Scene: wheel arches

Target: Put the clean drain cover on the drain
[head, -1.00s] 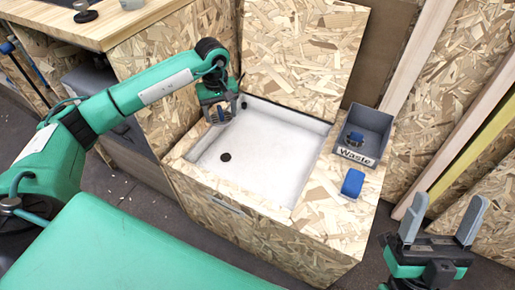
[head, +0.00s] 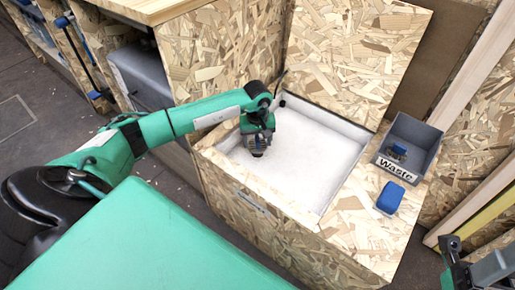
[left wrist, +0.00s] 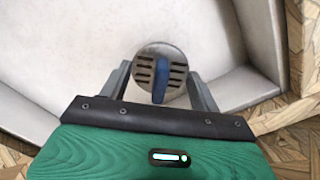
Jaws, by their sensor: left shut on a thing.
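The drain cover (left wrist: 161,66) is a round grey metal disc with dark slots and a blue handle. In the left wrist view it sits between the fingers of my left gripper (left wrist: 160,88), which is shut on it. In the head view, my left gripper (head: 258,150) is over the white basin (head: 300,165), toward its left side. The drain hole is hidden in both views, and I cannot tell whether the cover touches the basin floor. My right gripper (head: 475,262) is partly cut off at the lower right; its finger gap is unclear.
A grey bin (head: 416,140) labelled Waste stands on the right ledge, with a dark item with blue on it (head: 397,151) inside. A blue block (head: 390,198) lies in front of it. A raised wooden panel (head: 355,45) stands behind the basin.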

